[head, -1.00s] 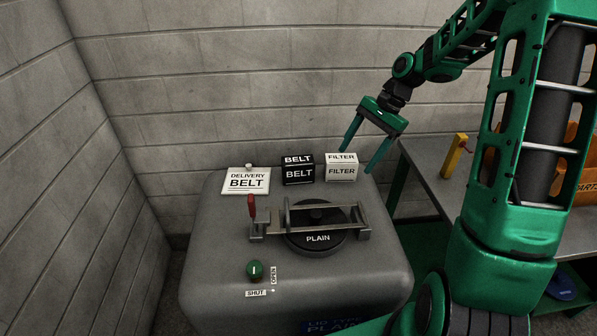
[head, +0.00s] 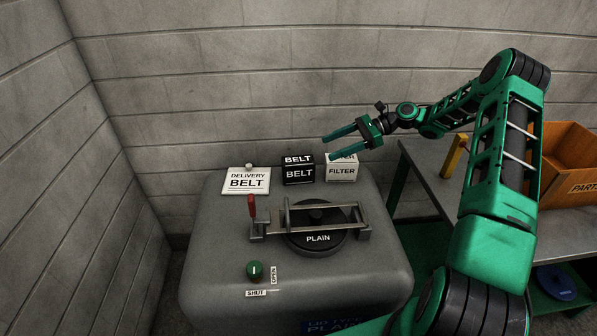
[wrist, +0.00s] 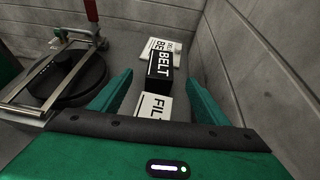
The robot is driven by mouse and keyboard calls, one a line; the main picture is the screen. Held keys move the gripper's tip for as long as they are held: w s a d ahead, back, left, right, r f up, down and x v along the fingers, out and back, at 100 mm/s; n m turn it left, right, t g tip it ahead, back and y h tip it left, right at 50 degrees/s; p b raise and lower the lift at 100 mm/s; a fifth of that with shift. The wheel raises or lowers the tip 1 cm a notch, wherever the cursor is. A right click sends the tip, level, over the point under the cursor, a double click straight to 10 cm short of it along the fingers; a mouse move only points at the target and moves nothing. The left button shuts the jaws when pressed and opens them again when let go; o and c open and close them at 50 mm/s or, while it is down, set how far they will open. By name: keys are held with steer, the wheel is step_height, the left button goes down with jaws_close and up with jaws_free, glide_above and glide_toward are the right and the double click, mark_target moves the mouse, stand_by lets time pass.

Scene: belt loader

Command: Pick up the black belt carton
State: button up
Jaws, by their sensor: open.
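The black belt carton (head: 299,174) stands on the back of the grey machine top, lettered BELT in white on its top and front. In the wrist view the carton (wrist: 159,72) lies ahead, beyond and between my fingers. My gripper (head: 331,147) is open and empty, its fingers pointing left, above and in front of part of the white filter carton (head: 342,174). In the wrist view my gripper (wrist: 160,90) has its fingers wide apart, with the filter carton (wrist: 153,108) between them, nearer than the black carton.
A clamp bar over the round PLAIN lid (head: 317,239) and a red-handled lever (head: 252,207) lie in front. The block wall is close behind. A side table with an orange parts bin (head: 573,165) is at right.

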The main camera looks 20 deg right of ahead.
mark_target(303, 160)
steer(key=shift+f+x, duration=0.2)
steer(key=shift+x, duration=5.2)
steer(key=shift+w+d, duration=0.15)
steer(key=shift+w, duration=0.05)
steer(key=shift+c, duration=0.6)
steer(key=c, duration=1.3)
steer(key=shift+r, duration=0.1)
